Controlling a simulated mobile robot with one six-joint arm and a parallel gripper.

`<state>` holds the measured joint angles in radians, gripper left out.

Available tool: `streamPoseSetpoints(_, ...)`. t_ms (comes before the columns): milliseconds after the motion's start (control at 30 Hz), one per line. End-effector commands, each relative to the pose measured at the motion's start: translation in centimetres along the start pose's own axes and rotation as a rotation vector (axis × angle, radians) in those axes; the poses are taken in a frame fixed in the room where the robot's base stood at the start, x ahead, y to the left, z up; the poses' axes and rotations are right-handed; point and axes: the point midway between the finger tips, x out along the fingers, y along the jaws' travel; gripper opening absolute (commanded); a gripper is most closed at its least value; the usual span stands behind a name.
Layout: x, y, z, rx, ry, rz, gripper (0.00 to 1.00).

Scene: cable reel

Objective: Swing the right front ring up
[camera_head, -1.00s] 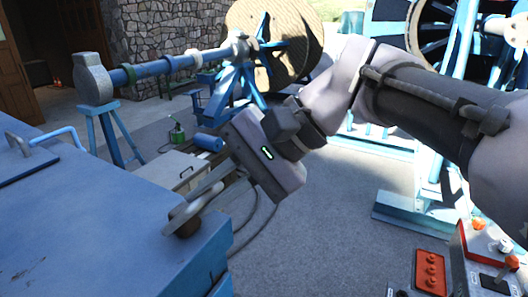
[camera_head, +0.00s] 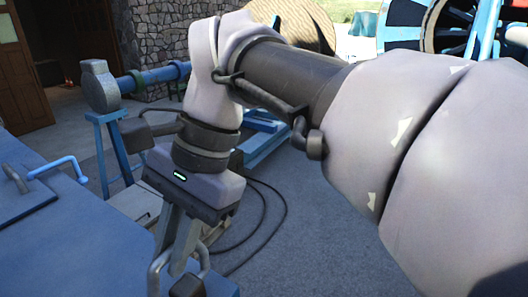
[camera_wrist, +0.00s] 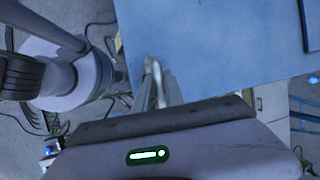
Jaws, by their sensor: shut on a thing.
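The right front ring (camera_head: 154,276) is a grey metal loop on a dark round mount (camera_head: 188,287) at the near right corner of the blue box (camera_head: 60,235). It stands up from the mount, close to upright. My gripper (camera_head: 178,252) points down from above, with its fingers shut on the upper part of the ring. In the wrist view, the ring (camera_wrist: 155,72) shows between the fingers (camera_wrist: 166,92) at the box's edge. The fingers partly hide the ring and its exact contact.
A blue handle (camera_head: 62,162) and a grey handle (camera_head: 14,178) stand on the box top. Black cable (camera_head: 262,245) lies on the floor to the right. Behind are a blue stand (camera_head: 115,150) and a wooden reel (camera_head: 305,22).

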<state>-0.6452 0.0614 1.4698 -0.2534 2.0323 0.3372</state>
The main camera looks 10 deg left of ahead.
Motion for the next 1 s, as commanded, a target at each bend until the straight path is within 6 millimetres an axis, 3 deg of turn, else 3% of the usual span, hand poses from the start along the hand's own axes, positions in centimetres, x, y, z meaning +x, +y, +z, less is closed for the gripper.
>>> streamPoseSetpoints(767,0.49,-0.57,-0.22,0.034,-0.003,0.087,0.0)
streamPoseSetpoints(800,0.49,-0.57,-0.22,0.034,-0.003,0.086,0.22)
streamPoseSetpoints(867,0.46,-0.58,-0.2,0.034,-0.003,0.085,0.33)
streamPoseSetpoints(1000,0.39,-0.6,-0.16,0.034,-0.003,0.084,0.35)
